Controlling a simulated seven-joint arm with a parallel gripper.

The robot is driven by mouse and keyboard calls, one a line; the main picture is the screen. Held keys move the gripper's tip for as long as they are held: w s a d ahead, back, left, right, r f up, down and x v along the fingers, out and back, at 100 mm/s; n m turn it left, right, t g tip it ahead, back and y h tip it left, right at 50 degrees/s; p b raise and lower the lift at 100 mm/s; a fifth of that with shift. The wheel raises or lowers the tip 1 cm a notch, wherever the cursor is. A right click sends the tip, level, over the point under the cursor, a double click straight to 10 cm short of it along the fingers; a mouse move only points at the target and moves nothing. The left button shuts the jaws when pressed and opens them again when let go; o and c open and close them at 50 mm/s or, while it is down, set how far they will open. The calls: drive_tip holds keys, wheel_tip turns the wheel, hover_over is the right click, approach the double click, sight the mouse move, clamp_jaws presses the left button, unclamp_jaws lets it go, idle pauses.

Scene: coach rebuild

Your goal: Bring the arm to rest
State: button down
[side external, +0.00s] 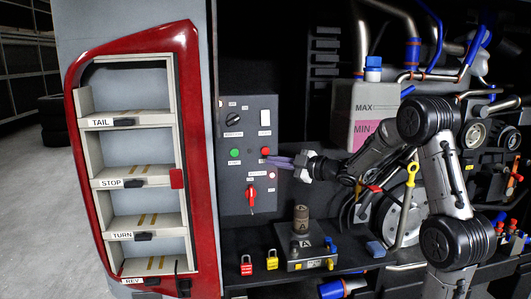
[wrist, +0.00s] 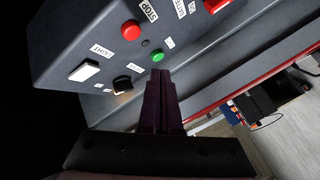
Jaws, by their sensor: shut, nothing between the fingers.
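My arm reaches from the right in the side external view. My gripper (side external: 268,160) is shut and empty, its purple fingers pointing left at the grey control panel (side external: 237,205). The fingertips lie close to the red button (side external: 265,152); I cannot tell whether they touch the panel. In the wrist view my shut gripper (wrist: 159,72) points toward the panel face, with its tips just below the green button (wrist: 157,57). The red button (wrist: 131,30), a black knob (wrist: 122,83) and a white switch (wrist: 84,71) also show there.
A red-framed rack (side external: 196,110) with labelled shelves stands at the left. Below my gripper are a red padlock (side external: 246,268), a yellow padlock (side external: 272,262) and a dark block with a cylinder (side external: 301,222). A MAX/MIN tank (side external: 375,100) and hoses crowd the back.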

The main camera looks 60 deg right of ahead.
drive_tip(key=s+a+r+t, duration=0.1)
drive_tip(key=s+a+r, duration=0.2)
drive_tip(key=a+r, duration=0.5)
drive_tip(key=s+a+r, duration=0.3)
drive_tip(key=a+r, duration=0.3)
drive_tip(key=a, duration=0.4)
drive_tip(key=s+a+f+m+g, duration=0.2)
drive_tip(key=s+f+m+g, duration=0.3)
drive_tip(key=s+f, duration=0.5)
drive_tip(key=s+a+f+m+g, duration=0.2)
drive_tip(key=s+f+m+g, duration=0.3)
drive_tip(key=s+f, duration=0.6)
drive_tip(key=s+g, duration=0.2)
drive_tip(key=s, duration=0.1)
drive_tip(key=shift+s+a+g, duration=0.3)
drive_tip(key=shift+s+a, duration=0.1)
drive_tip(key=c, duration=1.6)
unclamp_jaws()
